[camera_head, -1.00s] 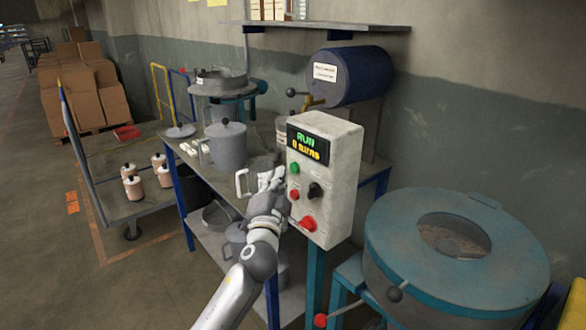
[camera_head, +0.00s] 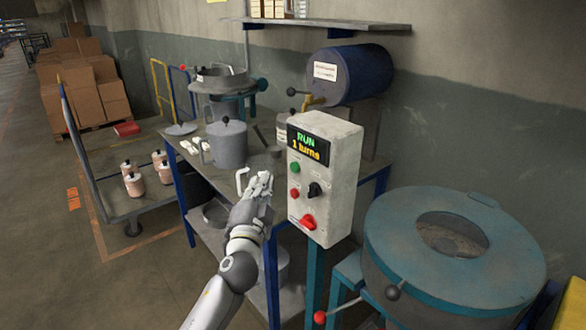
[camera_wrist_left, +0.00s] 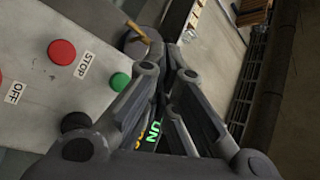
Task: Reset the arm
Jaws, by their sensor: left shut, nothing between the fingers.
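My left gripper (camera_head: 262,184) is shut and empty. It is apart from the control box, just left of it in the head view, above the edge of the blue-legged table. The white control box (camera_head: 338,190) stands on a teal post, with a lit display (camera_head: 308,146) reading RUN and 1 turns. It has a green button (camera_head: 295,168), a red button (camera_head: 294,193), a black knob (camera_head: 315,189) and a red switch (camera_head: 308,222). In the left wrist view the green button (camera_wrist_left: 120,82) and red STOP button (camera_wrist_left: 62,52) lie left of the fingers. My right gripper is not in view.
A round teal drum machine (camera_head: 400,240) stands at the right, with a red-knobbed lever (camera_head: 320,317). A grey lidded pot (camera_head: 228,145) stands on the worktable (camera_head: 205,172) behind the gripper. A cart (camera_head: 105,210) with several jars is at the left. Open floor lies front left.

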